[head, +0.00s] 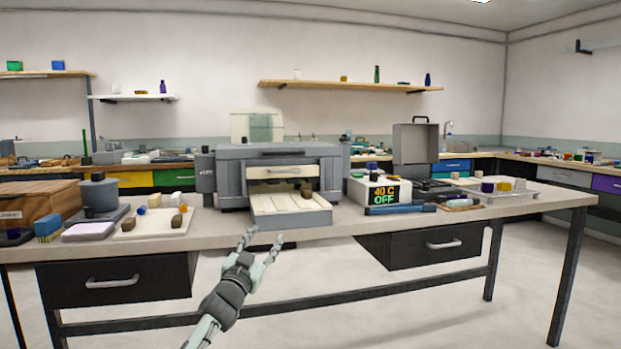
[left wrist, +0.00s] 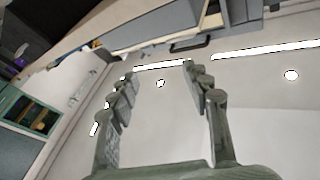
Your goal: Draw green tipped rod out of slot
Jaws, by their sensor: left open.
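I cannot make out a green-tipped rod or its slot for certain. A thin upright green piece (head: 84,143) shows at the far left on the back counter, too small to identify. A grey boxy machine (head: 232,165) stands mid-bench with an open front and a pale tray (head: 290,206) sticking out. My left gripper (head: 262,240) is open and empty, in front of the bench's front edge and below the tray. In the left wrist view its fingers (left wrist: 159,72) are spread with nothing between them. My right gripper is not in view.
The bench (head: 345,222) carries a wooden box (head: 40,205), a white tray (head: 148,226), a display box reading "40 C OFF" (head: 383,193), an open grey case (head: 415,145) and a metal tray (head: 510,200). Drawers (head: 115,281) hang below. The floor in front is clear.

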